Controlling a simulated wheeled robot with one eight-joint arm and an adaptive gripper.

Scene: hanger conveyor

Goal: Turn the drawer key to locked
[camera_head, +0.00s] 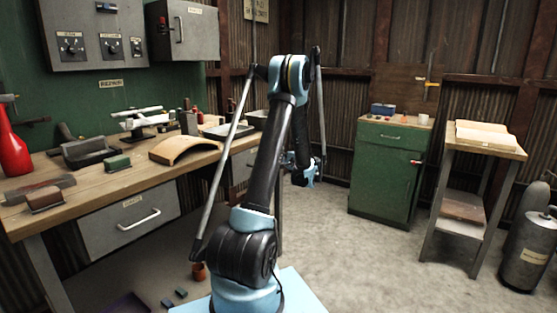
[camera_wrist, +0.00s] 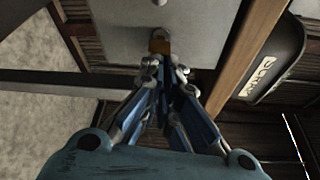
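In the wrist view a grey drawer front (camera_wrist: 125,22) fills the top, with a small brass-coloured lock or key piece (camera_wrist: 160,46) on it. My gripper (camera_wrist: 165,68) points at this piece, its fingertips close together just below it. I cannot tell whether they touch or grip anything, or how the key is turned. In the head view my gripper (camera_head: 303,170) is by the right end of the workbench. A grey drawer (camera_head: 241,167) there is partly hidden by my arm; its lock is not visible.
The wooden workbench (camera_head: 160,158) carries tools and has another grey drawer (camera_head: 130,214) on the left. A green cabinet (camera_head: 383,175), a wooden stand (camera_head: 462,205) and a grey cylinder (camera_head: 527,255) stand on the right. A dark labelled bin (camera_wrist: 277,62) shows in the wrist view. The middle floor is clear.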

